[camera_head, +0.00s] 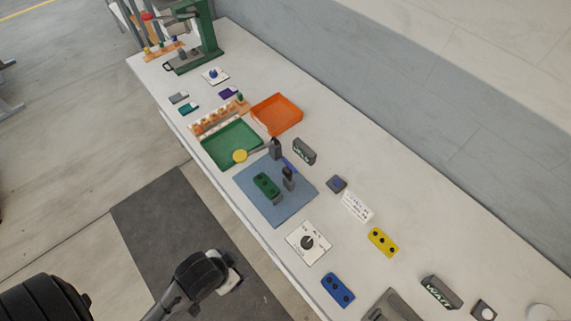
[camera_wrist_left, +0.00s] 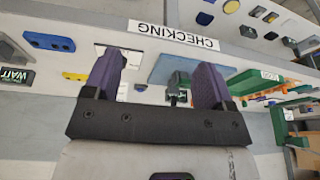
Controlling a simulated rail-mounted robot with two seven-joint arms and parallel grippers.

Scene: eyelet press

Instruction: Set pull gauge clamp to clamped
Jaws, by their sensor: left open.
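A blue mat (camera_head: 263,208) lies on the white bench. On it are a green block with dark holes (camera_head: 266,184) and dark grey upright pieces (camera_head: 288,176), which look like the pull gauge and its clamp. I cannot tell the clamp's setting. The blue mat (camera_wrist_left: 165,70) also shows in the left wrist view, with the green and grey parts partly between my fingers. My left gripper (camera_wrist_left: 154,80) is open and empty, its purple fingers apart. In the head view my left gripper (camera_head: 228,277) is off the bench's front edge, apart from the mat. My right gripper is not in view.
A white dial plate (camera_head: 308,244), blue block (camera_head: 337,290) and yellow block (camera_head: 383,242) lie near the mat. A green tray (camera_head: 224,150) and orange tray (camera_head: 277,114) stand beyond it. A CHECKING sign (camera_wrist_left: 173,35) shows in the wrist view. A green press (camera_head: 205,38) stands at the far end.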

